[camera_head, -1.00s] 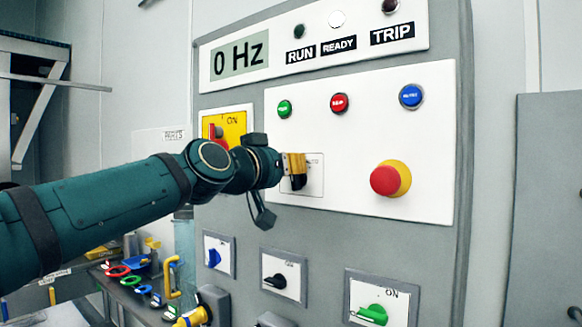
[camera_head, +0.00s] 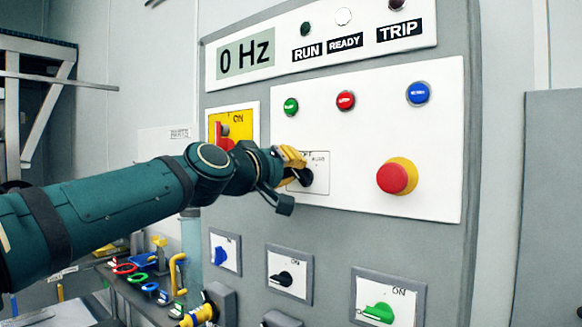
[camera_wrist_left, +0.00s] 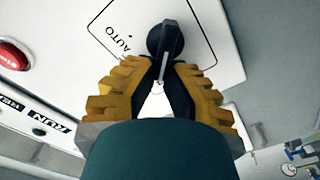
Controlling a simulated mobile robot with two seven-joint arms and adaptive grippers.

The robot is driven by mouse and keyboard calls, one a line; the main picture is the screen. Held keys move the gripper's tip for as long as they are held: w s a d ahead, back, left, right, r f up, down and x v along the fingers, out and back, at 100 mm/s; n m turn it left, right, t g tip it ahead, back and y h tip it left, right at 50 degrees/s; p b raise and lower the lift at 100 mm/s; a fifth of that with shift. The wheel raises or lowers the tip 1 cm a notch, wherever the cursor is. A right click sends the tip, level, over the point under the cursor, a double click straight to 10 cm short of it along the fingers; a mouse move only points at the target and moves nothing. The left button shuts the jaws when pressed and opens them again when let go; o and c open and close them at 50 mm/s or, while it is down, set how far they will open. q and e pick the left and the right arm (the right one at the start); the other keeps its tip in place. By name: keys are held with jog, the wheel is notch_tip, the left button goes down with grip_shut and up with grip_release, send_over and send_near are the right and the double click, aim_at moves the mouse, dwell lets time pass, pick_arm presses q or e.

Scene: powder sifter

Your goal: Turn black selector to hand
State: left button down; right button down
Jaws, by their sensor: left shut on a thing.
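The black selector (camera_head: 306,177) sits on a white plate (camera_head: 321,187) in the upper white panel, left of the red emergency button. An AUTO label shows beside it. My left gripper (camera_head: 292,164) has its yellow fingers at the selector, shut on its handle. In the left wrist view, the handle of the black selector (camera_wrist_left: 165,42) lies between the yellow fingertips of my left gripper (camera_wrist_left: 160,70), with the AUTO label to its left. The fingers cover part of the plate and its other markings. My right gripper is not in view.
A red mushroom button on a yellow base (camera_head: 397,177) sticks out to the right. A red handle on a yellow plate (camera_head: 247,118) is close behind my wrist. Blue (camera_head: 222,255), black (camera_head: 282,278) and green (camera_head: 378,312) selectors sit below. The display (camera_head: 245,57) reads 0 Hz.

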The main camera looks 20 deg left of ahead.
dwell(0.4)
pick_arm(q)
jog(key=c, duration=1)
grip_release()
jog(key=v, duration=1.2)
